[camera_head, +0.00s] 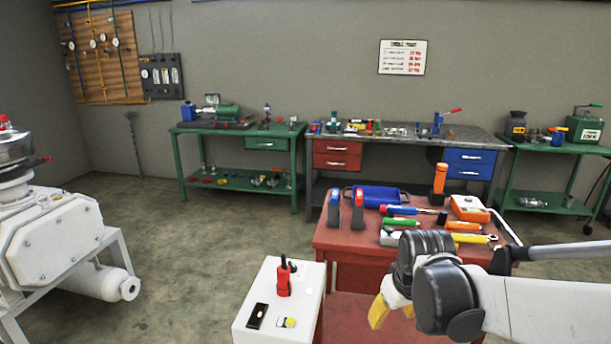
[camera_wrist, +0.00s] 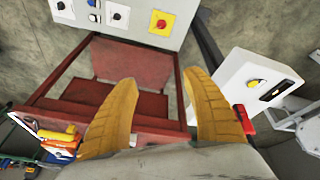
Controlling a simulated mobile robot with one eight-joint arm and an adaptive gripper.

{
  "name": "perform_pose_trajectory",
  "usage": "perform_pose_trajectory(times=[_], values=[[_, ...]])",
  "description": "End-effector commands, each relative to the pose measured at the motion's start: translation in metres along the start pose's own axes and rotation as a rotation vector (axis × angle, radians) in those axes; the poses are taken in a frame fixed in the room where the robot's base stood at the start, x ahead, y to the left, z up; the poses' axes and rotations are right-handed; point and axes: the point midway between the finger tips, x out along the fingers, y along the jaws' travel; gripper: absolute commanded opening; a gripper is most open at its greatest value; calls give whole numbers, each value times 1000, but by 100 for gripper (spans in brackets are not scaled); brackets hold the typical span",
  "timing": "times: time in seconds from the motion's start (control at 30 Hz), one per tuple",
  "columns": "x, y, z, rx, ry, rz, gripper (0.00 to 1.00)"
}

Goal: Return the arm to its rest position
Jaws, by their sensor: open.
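My gripper (camera_wrist: 162,108) shows in the wrist view as two yellow fingers, spread apart with nothing between them. In the head view, my gripper (camera_head: 390,308) hangs at the end of my arm at lower right, with the yellow fingers pointing down. It is beside the front of the red tool table (camera_head: 338,238). My arm reaches in from the right edge of the head view, and its wrist covers part of the table top.
On the table are a blue tray (camera_head: 377,196), screwdrivers and an orange meter (camera_head: 468,208). A white box (camera_head: 262,325) with a red-handled switch (camera_head: 284,280) stands left of my gripper. A white machine (camera_head: 55,245) is at far left. Open floor lies between.

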Motion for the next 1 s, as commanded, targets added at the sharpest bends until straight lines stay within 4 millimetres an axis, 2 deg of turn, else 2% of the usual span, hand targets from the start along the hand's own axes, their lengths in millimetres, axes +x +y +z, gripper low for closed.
perform_pose_trajectory(times=[0.03,0.2,0.4,0.6,0.7,1.0], values=[[-17,-3,10,18,20,5,58],[-60,-11,40,89,90,20,58],[-95,-23,81,170,174,32,58],[-110,-32,115,236,243,37,58],[-112,-35,124,256,264,37,58],[-113,-36,129,268,276,37,58]])
